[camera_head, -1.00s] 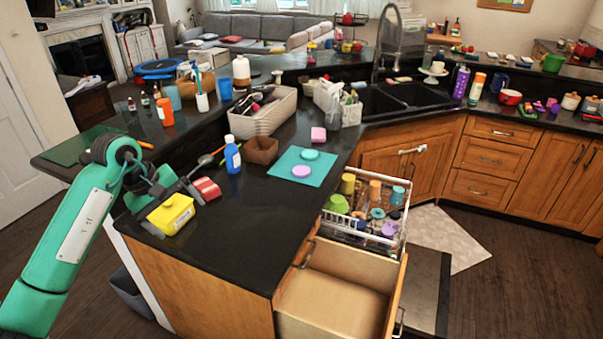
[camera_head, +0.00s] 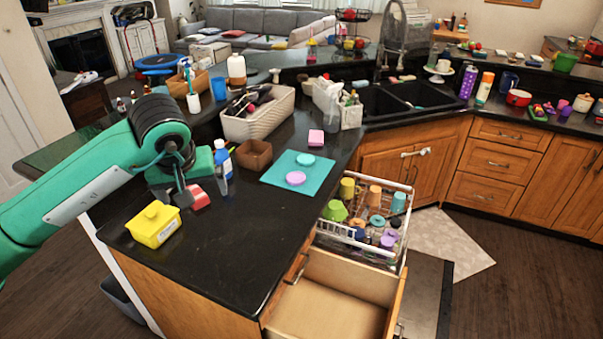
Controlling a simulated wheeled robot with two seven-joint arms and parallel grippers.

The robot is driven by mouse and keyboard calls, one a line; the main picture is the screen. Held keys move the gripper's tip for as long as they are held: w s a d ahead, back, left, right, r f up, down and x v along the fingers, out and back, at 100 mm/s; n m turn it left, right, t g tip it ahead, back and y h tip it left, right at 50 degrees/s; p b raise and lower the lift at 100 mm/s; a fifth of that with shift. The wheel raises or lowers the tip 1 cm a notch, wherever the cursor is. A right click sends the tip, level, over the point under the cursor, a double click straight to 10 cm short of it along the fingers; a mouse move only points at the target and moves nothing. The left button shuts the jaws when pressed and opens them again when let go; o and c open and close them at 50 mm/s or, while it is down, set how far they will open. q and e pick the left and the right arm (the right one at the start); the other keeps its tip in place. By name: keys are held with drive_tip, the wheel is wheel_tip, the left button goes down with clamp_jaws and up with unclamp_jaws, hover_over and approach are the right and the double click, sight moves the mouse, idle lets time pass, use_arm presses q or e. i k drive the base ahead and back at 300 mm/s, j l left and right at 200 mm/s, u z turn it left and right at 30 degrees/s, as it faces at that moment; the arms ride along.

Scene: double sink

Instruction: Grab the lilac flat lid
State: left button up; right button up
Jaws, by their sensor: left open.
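The lilac flat lid (camera_head: 295,178) lies on a teal mat (camera_head: 318,174) on the black counter. A teal round lid (camera_head: 306,159) lies on the same mat, just behind it. My left gripper (camera_head: 203,196) is over the counter to the left of the mat, between the yellow container (camera_head: 154,224) and the blue bottle (camera_head: 222,160). Its fingers are open and apart from the lilac lid. A red and white item (camera_head: 199,198) shows close by the fingers; I cannot tell if they touch it. My right gripper is not in view.
The counter in front of the mat is clear.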

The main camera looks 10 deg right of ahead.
sight(295, 178)
drive_tip(key=i+l, duration=1.4)
